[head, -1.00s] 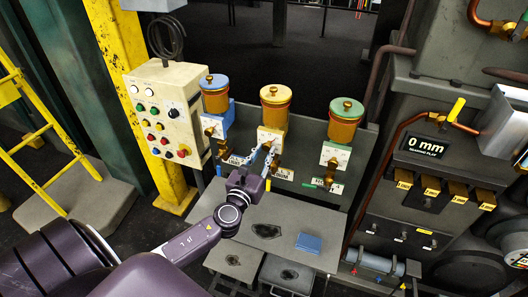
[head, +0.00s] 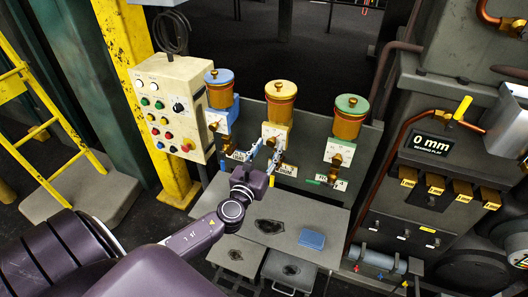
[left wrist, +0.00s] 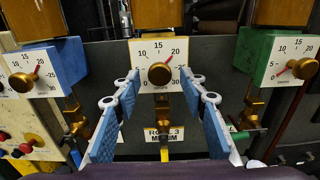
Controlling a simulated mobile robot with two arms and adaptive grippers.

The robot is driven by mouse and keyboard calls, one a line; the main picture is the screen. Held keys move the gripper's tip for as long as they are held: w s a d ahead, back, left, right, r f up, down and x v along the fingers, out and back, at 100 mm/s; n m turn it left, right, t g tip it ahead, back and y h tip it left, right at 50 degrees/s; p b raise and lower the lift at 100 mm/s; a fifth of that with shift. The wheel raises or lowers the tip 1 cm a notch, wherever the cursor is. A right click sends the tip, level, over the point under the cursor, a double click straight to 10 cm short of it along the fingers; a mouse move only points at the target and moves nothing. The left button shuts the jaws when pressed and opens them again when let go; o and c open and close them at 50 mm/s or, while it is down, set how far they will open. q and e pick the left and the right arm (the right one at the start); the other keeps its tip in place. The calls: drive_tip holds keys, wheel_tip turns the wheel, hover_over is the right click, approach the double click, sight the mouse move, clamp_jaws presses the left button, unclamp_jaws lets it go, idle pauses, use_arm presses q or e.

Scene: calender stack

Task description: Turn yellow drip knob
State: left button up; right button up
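The yellow unit (head: 281,91) has a white dial plate with a brass knob (head: 272,142), which faces me in the left wrist view (left wrist: 160,74). My left gripper (head: 263,153) is in front of this dial. In the left wrist view its two blue-padded fingers (left wrist: 160,84) are spread wide, one on each side of the knob, with clear gaps and no contact visible. The fingers hide part of the dial's lower area in the head view. My right gripper is not in view.
The blue unit's dial (left wrist: 21,82) is at left and the green unit's dial (left wrist: 304,68) at right. A control box (head: 170,105) with buttons stands further left. Brass valves hang under the dials.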

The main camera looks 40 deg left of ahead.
use_arm(q)
drive_tip(key=v, duration=1.1)
drive_tip(key=shift+s, duration=0.4)
drive_tip(key=s+a+f+n+g+b, duration=0.1)
drive_tip(key=s+f+n+g, duration=0.25)
drive_tip(key=f, duration=0.85)
drive_tip(key=s+f+n+g+b, duration=0.2)
drive_tip(key=s+f+n, duration=0.25)
drive_tip(key=f, duration=0.85)
drive_tip(key=s+a+f+n+g+b, duration=0.1)
drive_tip(key=s+f+n+g, duration=0.3)
drive_tip(key=f, duration=0.8)
drive_tip(key=s+d+f+n+g+h+b, duration=0.1)
drive_tip(key=s+d+f+n+g, duration=0.1)
drive_tip(key=s+d+f+n, duration=0.2)
drive_tip(key=s+d+f+n+g+h+b, duration=0.2)
drive_tip(key=s+d+f+n, duration=0.3)
drive_tip(key=s+f+n, duration=0.3)
drive_tip(key=s+d+f+n+g+h+b, duration=0.1)
drive_tip(key=s+d+f+n+g, duration=0.2)
drive_tip(key=s+f, duration=1)
drive_tip(key=s+d+n, duration=0.1)
drive_tip(key=s+n, duration=0.1)
drive_tip(key=n, duration=0.1)
drive_tip(key=shift+s+d+n, duration=0.25)
drive_tip(key=shift+s+n, duration=0.1)
drive_tip(key=shift+n, duration=0.05)
